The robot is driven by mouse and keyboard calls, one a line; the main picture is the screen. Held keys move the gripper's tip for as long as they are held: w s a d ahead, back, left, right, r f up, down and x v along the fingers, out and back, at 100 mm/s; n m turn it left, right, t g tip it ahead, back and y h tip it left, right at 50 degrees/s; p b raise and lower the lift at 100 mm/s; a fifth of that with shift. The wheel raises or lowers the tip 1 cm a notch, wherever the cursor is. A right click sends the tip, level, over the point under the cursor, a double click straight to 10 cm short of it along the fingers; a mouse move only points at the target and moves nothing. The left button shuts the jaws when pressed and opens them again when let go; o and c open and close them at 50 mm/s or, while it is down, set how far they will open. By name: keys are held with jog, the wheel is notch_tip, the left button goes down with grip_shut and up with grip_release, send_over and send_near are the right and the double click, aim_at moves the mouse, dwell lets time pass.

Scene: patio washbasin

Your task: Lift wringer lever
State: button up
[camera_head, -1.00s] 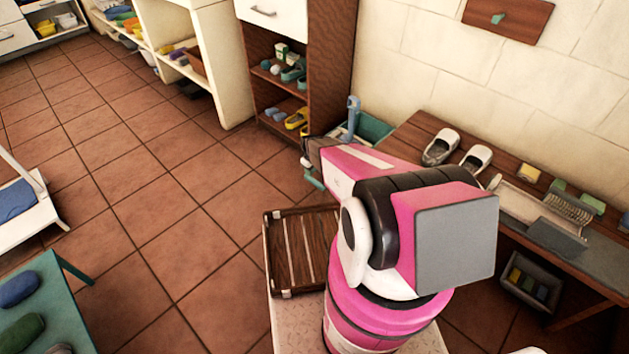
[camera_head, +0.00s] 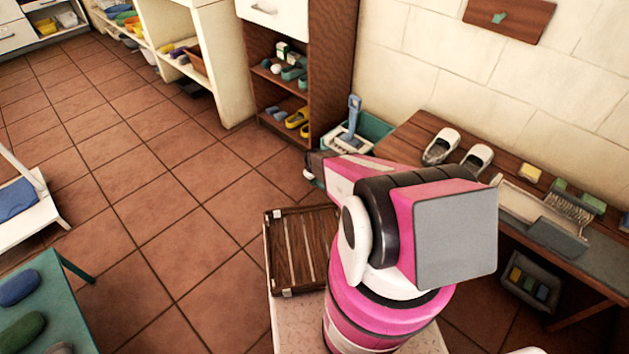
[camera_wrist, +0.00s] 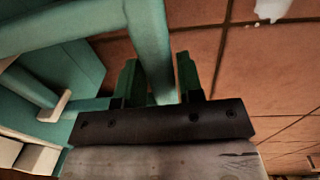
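The wringer lever (camera_head: 354,112) is a blue upright handle with a wider top. It rises from the pale wringer (camera_head: 346,142) on the teal bucket (camera_head: 376,130) in the head view. In the wrist view a teal-blue bar (camera_wrist: 148,45) runs down between my fingers; I cannot tell for sure whether it is the lever. My gripper (camera_wrist: 160,80) has its two green fingers apart, one on each side of this bar. In the head view my gripper (camera_head: 311,172) is low, in front of the bucket and partly hidden by my arm.
A wooden bench (camera_head: 400,150) with white shoes (camera_head: 441,146) stands right of the bucket. A brown shelf (camera_head: 330,75) with shoes is behind it. A slatted wooden tray (camera_head: 300,225) lies near my base. The tiled floor (camera_head: 170,200) to the left is open.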

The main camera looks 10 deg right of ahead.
grip_shut()
jog(key=shift+r, duration=0.1)
jog(key=shift+d+r+g+y, duration=0.1)
jog(key=shift+r+g+y, duration=0.35)
jog(key=shift+r, duration=0.4)
jog(key=w+d+r+g+y, duration=0.2)
jog(key=d+r+g+y, duration=0.1)
jog(key=r, duration=0.6)
jog(key=shift+w+y, duration=0.15)
jog(key=shift+y, duration=0.6)
jog(key=o, duration=0.5)
grip_release()
